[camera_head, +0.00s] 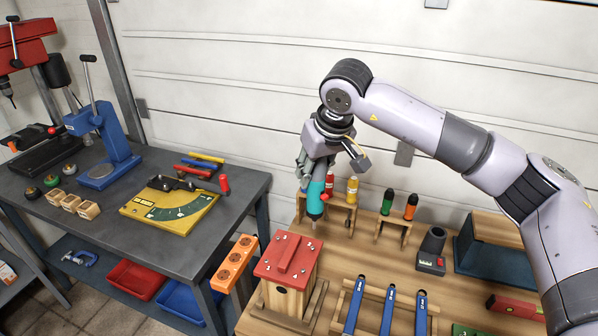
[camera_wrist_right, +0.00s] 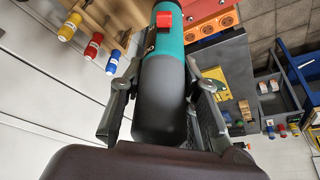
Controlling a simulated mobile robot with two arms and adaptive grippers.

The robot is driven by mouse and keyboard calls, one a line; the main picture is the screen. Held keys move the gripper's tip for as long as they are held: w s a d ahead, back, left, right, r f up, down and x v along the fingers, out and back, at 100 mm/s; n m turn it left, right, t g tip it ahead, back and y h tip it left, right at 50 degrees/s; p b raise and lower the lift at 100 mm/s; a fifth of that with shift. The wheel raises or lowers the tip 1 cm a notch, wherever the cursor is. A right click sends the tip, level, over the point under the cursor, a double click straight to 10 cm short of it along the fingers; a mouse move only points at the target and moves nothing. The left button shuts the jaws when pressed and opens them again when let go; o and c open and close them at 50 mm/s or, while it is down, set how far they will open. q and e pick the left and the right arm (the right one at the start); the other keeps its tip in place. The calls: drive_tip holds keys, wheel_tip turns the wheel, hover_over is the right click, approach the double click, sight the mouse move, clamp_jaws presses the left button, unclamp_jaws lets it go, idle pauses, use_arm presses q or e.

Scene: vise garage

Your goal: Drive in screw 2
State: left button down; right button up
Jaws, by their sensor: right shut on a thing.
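My right gripper (camera_head: 316,172) is shut on a teal and dark power screwdriver (camera_head: 315,201). The driver points down, its tip above the bench behind the birdhouse and apart from the roof. In the right wrist view, the fingers (camera_wrist_right: 163,95) clasp the dark lower body of the driver (camera_wrist_right: 168,60), which has a red button. The wooden birdhouse (camera_head: 287,299) stands on the bench with a red roof (camera_head: 274,263). Small light screw spots show on the roof; I cannot tell which is screw 2 or how deep any sits. My left gripper is out of view.

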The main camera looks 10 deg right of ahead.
sight(313, 193)
drive_tip(key=shift+w+f, duration=0.15)
drive_tip(key=shift+f, duration=0.25)
drive_tip(key=shift+b+x, duration=0.6)
drive_tip(key=shift+x, duration=0.2)
drive_tip(key=shift+s+f+b, duration=0.3)
drive_tip(key=shift+f+b, duration=0.15)
drive_tip(key=shift+f, duration=0.35)
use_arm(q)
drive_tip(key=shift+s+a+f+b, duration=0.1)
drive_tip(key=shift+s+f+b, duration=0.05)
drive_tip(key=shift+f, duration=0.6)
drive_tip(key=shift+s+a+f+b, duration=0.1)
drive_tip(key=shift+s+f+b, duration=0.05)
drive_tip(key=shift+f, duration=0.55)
use_arm(e)
drive_tip(key=shift+f, duration=0.65)
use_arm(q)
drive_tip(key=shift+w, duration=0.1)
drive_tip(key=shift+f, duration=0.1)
use_arm(e)
drive_tip(key=shift+f, duration=0.1)
use_arm(q)
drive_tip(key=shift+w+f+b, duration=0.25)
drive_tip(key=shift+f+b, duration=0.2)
drive_tip(key=shift+b, duration=0.1)
use_arm(e)
drive_tip(key=shift+f, duration=0.4)
drive_tip(key=shift+s, duration=0.1)
